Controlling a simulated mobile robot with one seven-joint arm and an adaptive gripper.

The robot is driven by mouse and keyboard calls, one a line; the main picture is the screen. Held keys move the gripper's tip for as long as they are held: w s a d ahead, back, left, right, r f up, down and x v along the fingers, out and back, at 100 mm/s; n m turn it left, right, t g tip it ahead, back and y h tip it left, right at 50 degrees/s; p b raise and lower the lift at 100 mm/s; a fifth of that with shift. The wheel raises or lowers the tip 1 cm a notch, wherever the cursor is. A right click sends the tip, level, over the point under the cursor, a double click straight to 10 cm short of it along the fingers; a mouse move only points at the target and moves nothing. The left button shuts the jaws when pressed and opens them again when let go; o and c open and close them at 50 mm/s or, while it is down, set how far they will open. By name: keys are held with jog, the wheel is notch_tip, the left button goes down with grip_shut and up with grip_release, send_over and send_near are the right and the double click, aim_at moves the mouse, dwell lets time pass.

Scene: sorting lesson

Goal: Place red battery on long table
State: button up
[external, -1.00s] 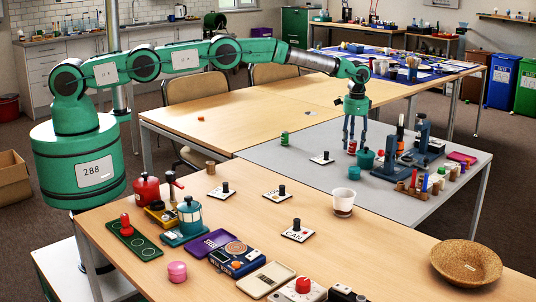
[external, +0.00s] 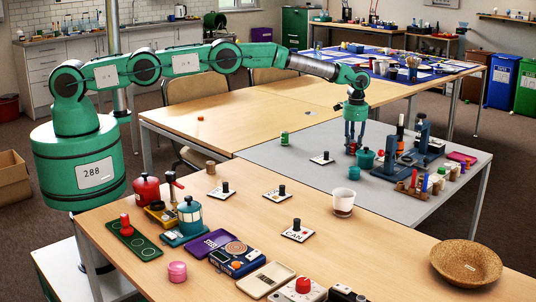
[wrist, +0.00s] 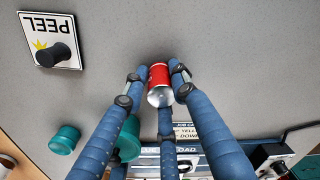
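The red battery (external: 351,149) is at the grey table (external: 270,152), beside a teal pot. In the wrist view the red battery (wrist: 158,77) stands out between my fingertips, its silver end toward the camera. My gripper (external: 355,145) has long blue fingers and points down. In the wrist view my gripper (wrist: 159,78) has its fingertips closed in on both sides of the battery, with a third finger below. Whether the battery is clear of the grey surface cannot be told. Several tables show: a front wooden table (external: 380,262), a rear wooden table (external: 250,108) and a blue-covered one behind.
A teal pot (external: 365,158), a blue press stand (external: 408,160) and small bottles crowd the right of the grey table. A PEEL card with a knob (wrist: 52,42) and a green can (external: 285,138) stand left. The rear wooden table is mostly bare.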

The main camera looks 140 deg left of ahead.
grip_shut()
jog(key=shift+r, duration=0.1)
jog(key=shift+r+p, duration=0.6)
jog(key=shift+r, duration=1.3)
jog(key=shift+s+d+f, duration=0.1)
jog(key=shift+s+d, duration=0.15)
jog(key=shift+d, duration=0.15)
jog(key=shift+s+d+r+p, duration=0.2)
jog(key=shift+s+d+p, duration=0.3)
jog(key=shift+s+d, duration=1.25)
jog(key=shift+s+d+r+p, duration=0.4)
jog(key=shift+s+d, duration=0.65)
jog(key=shift+d, duration=1.35)
jog(key=shift+s+d+r+p, duration=0.1)
jog(key=shift+s+d+p, duration=0.5)
jog(key=shift+s+d, duration=1.15)
jog(key=shift+w+d, duration=0.3)
jog(key=shift+w, duration=0.05)
